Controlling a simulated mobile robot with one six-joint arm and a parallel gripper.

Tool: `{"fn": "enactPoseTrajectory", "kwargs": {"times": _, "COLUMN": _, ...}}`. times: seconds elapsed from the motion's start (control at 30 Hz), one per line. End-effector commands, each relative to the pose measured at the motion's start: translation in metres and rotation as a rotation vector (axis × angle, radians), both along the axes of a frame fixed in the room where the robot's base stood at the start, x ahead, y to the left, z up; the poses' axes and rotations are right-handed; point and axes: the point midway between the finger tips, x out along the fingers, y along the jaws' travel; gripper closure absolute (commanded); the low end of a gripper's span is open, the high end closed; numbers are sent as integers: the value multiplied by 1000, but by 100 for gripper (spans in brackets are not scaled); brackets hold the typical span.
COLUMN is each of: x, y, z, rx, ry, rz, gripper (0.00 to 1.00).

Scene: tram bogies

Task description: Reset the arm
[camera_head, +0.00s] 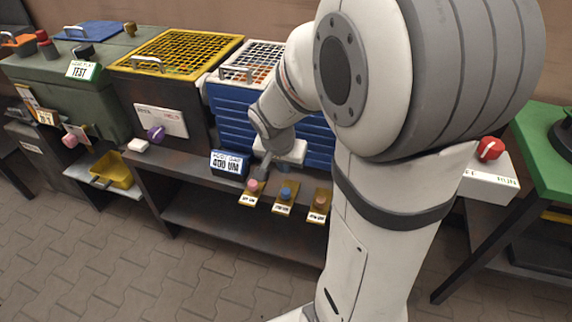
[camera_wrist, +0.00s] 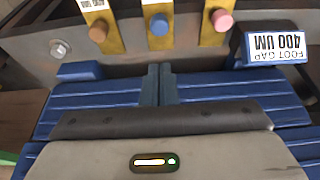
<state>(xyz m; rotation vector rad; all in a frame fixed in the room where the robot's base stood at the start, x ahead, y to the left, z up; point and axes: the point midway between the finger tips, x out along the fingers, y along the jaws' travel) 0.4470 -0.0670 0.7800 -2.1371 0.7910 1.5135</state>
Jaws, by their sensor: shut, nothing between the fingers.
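My arm fills the right half of the head view and reaches down and left. My gripper (camera_head: 262,170) is at its end, in front of the blue drawer stack (camera_head: 232,118) and just above the shelf edge. In the wrist view my gripper (camera_wrist: 160,70) shows two dark fingers side by side, shut with nothing between them. Several tagged mounts with round knobs line the edge near it: pink (camera_head: 253,185), blue (camera_head: 285,192) and brown (camera_head: 320,202). The blue gauge reading "FOOT GAP 400 UM" (camera_head: 230,163) stands left of the fingers. My arm hides part of the drawers.
A yellow grate (camera_head: 178,52) tops a dark cabinet with a purple knob (camera_head: 156,133). A green "TEST" unit (camera_head: 45,75) and yellow tray (camera_head: 114,172) are farther left. A red button (camera_head: 490,149) and green table (camera_head: 545,150) are right. The paved floor is clear at front left.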

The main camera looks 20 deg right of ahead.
Motion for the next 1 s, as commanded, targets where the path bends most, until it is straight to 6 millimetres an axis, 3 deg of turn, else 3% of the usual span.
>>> {"fn": "enactPoseTrajectory", "kwargs": {"times": 0.27, "x": 0, "y": 0, "z": 0, "rx": 0, "ry": 0, "rz": 0, "gripper": 100}}
{"fn": "enactPoseTrajectory", "kwargs": {"times": 0.37, "x": -2, "y": 1, "z": 10, "rx": -2, "ry": 2, "rz": 13, "gripper": 100}}
{"fn": "enactPoseTrajectory", "kwargs": {"times": 0.47, "x": -13, "y": 5, "z": 39, "rx": -5, "ry": 13, "rz": 58, "gripper": 100}}
{"fn": "enactPoseTrajectory", "kwargs": {"times": 0.8, "x": -93, "y": 41, "z": 187, "rx": 8, "ry": 90, "rz": 432, "gripper": 100}}
{"fn": "enactPoseTrajectory", "kwargs": {"times": 1.0, "x": -130, "y": 59, "z": 236, "rx": 28, "ry": 108, "rz": 628, "gripper": 100}}
